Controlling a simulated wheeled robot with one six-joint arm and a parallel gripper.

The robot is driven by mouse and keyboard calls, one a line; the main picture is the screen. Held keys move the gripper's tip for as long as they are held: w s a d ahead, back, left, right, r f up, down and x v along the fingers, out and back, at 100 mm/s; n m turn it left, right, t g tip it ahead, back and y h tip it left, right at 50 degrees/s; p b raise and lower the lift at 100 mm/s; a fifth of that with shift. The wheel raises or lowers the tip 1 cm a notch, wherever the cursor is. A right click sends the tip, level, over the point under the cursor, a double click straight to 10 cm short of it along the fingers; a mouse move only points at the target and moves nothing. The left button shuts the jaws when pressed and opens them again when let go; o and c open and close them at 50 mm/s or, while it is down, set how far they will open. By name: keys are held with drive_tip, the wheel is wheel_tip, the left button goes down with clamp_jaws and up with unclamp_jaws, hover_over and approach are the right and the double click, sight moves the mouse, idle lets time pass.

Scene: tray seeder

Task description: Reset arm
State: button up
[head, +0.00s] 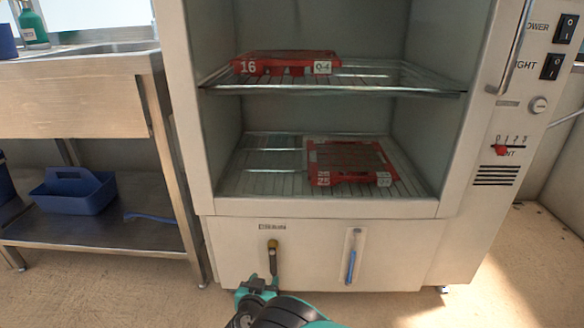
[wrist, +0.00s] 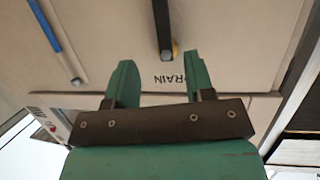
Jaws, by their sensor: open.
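My gripper (head: 258,284) is low in front of the white cabinet (head: 225,240), near its lower panel, at the bottom of the head view. In the wrist view its two green fingers (wrist: 161,85) stand apart with nothing between them. The drain lever (head: 272,257), dark with a brass-coloured knob, is on the panel just above the gripper in the head view. It also shows in the wrist view (wrist: 162,25), beyond the fingertips and apart from them. The wrist view appears upside down, with the word DRAIN inverted.
Inside the open cabinet, a red tray (head: 290,68) lies on the upper rack and another red tray (head: 350,178) on the lower one. A steel bench (head: 75,105) with a blue caddy (head: 75,190) stands left. Floor is clear at right.

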drive_tip(key=w+d+r+g, duration=0.2)
drive_tip(key=d+r+g, duration=0.1)
drive_tip(key=r, duration=0.4)
drive_tip(key=w+d+r+g, duration=0.2)
drive_tip(key=r+g, duration=0.1)
drive_tip(key=r, duration=0.5)
drive_tip(key=s+d+r+n+g+y+p, duration=0.2)
drive_tip(key=s+d+r+g, duration=0.15)
drive_tip(key=d+r, duration=0.55)
drive_tip(key=s+d+r+n+g+y+p, duration=0.1)
drive_tip(key=s+d+r+n+g+y, duration=0.15)
drive_tip(key=s+r, duration=0.55)
drive_tip(key=s+d+r+n+g+y, duration=0.1)
drive_tip(key=s+d+r+n, duration=0.15)
drive_tip(key=s, duration=0.95)
drive_tip(key=s+d+r+n+g+y+p, duration=0.15)
drive_tip(key=s+d+r, duration=0.25)
drive_tip(key=s+r, duration=0.45)
wheel_tip(320, 180, up, 35)
drive_tip(key=p, duration=3.6)
drive_tip(key=shift+s+a, duration=0.25)
drive_tip(key=shift+s, duration=0.2)
